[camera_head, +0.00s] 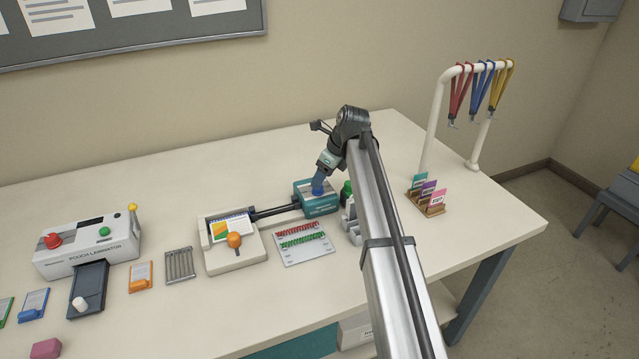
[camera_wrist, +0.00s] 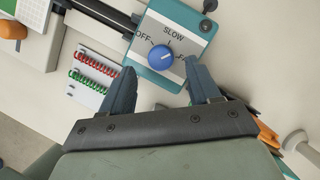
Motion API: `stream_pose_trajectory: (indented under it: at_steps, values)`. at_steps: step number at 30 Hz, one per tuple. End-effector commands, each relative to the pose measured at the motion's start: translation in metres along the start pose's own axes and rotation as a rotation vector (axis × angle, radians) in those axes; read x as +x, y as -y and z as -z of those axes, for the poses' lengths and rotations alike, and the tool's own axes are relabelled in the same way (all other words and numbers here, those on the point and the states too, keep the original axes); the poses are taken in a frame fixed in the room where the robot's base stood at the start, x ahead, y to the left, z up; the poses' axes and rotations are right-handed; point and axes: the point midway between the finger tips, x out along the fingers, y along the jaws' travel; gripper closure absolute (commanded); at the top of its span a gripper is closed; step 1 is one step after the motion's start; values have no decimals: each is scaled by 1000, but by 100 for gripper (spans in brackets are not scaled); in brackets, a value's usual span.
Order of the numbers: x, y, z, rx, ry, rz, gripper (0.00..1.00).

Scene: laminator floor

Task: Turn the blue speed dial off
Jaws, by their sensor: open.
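The blue speed dial (camera_wrist: 152,68) sits on a white panel on top of a teal unit (camera_wrist: 176,82). OFF is printed at its left, SLOW above it, and a partly hidden label starting with F at its right. A pale mark on the dial appears to point up and right, away from OFF. My gripper (camera_wrist: 160,69) is open, with one finger on each side of the dial in the wrist view. Whether the fingers touch it, I cannot tell. In the head view, the teal unit (camera_head: 325,208) stands mid-table, with my gripper (camera_head: 318,182) pointing down over it.
A black rod (camera_head: 276,210) joins the teal unit to a white station with an orange knob (camera_head: 234,240). A board with red and green coils (camera_head: 303,243) lies in front. A green-topped item (camera_head: 347,190) stands close at right. A card holder (camera_head: 430,206) is farther right.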

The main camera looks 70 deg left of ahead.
Motion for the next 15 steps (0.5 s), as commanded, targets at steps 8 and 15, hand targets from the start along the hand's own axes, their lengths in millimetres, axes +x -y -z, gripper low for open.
stream_pose_trajectory:
  at_steps: [8,15]
  values:
    - [32,0,0,0,-1,-1,39]
    - [38,0,0,0,0,0,39]
